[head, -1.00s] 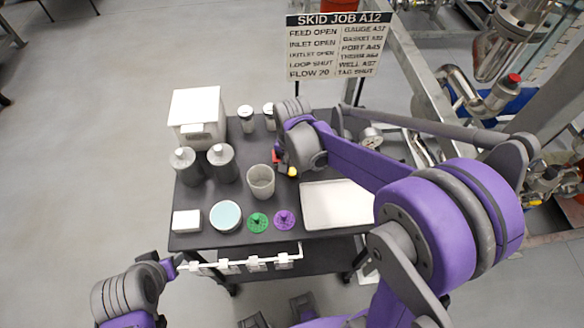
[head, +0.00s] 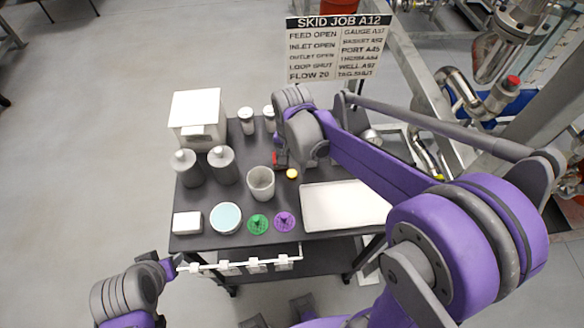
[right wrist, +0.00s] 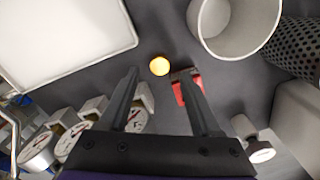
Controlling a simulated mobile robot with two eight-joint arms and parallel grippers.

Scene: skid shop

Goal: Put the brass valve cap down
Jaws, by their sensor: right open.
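The brass valve cap (head: 291,173) lies on the dark cart top, between the grey cup and the pale tray. It also shows in the right wrist view (right wrist: 159,66), just beyond the fingertips and apart from them. My right gripper (right wrist: 159,88) is open and empty, with its two fingers spread wide. In the head view its fingers are mostly hidden behind my wrist, just behind the cap. My left gripper (head: 172,267) is low at the left, off the cart's front edge; its jaws are too small to read.
The grey cup (head: 261,184) stands left of the cap and the pale tray (head: 343,222) lies to its right. A red-ended piece (right wrist: 188,88) is near the right finger. Green (head: 257,223) and purple (head: 284,221) discs lie in front. Gauges (right wrist: 38,150) are close on the left.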

